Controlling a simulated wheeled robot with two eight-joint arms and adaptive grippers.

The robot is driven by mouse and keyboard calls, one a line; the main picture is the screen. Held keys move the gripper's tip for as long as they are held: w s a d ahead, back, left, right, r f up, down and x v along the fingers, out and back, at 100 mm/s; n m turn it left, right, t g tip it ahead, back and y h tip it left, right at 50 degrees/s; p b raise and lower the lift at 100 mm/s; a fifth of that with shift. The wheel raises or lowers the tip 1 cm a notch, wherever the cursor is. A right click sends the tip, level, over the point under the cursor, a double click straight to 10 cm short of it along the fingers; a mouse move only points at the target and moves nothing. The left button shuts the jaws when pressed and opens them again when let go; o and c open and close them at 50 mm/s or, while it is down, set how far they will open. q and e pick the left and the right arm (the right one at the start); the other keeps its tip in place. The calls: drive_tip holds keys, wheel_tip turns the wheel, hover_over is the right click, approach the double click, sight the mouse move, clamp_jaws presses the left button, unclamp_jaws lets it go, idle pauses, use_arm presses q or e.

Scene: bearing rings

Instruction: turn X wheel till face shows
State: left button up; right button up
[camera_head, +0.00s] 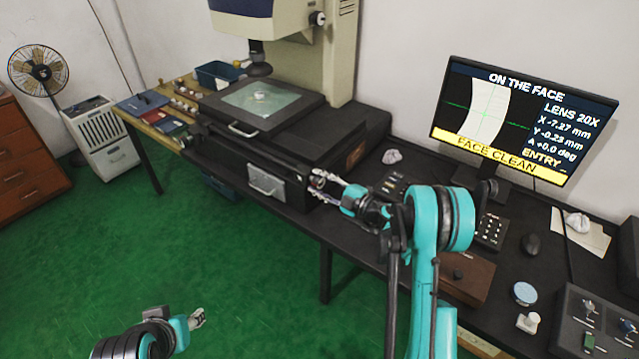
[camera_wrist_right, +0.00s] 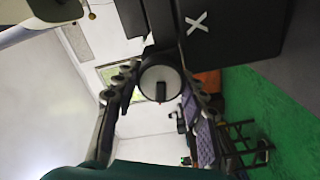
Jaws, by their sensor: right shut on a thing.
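The X wheel (camera_wrist_right: 150,76) is a round dark knob with a pale face. In the right wrist view it sits beside a white X mark (camera_wrist_right: 196,22) on the dark machine side. My right gripper (camera_wrist_right: 160,80) is shut on the wheel, one finger on each side; in the head view it is at the stage's right end (camera_head: 324,184). The monitor (camera_head: 525,120) reads "ON THE FACE", X -7.27 mm, Y -0.23 mm, "FACE CLEAN". It shows a pale curved band under a green cross. My left gripper (camera_head: 197,318) hangs low over the floor, away from the machine; its jaw state is unclear.
The measuring machine's stage (camera_head: 300,115) carries a small ring (camera_head: 261,95) on its glass. A keypad (camera_head: 492,230), mouse (camera_head: 531,244) and brown box (camera_head: 468,278) lie on the bench at right. Green floor in front is open.

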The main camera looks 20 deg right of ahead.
drive_tip(key=o, duration=1.2)
drive_tip(key=shift+c, duration=0.2)
drive_tip(key=v, duration=1.2)
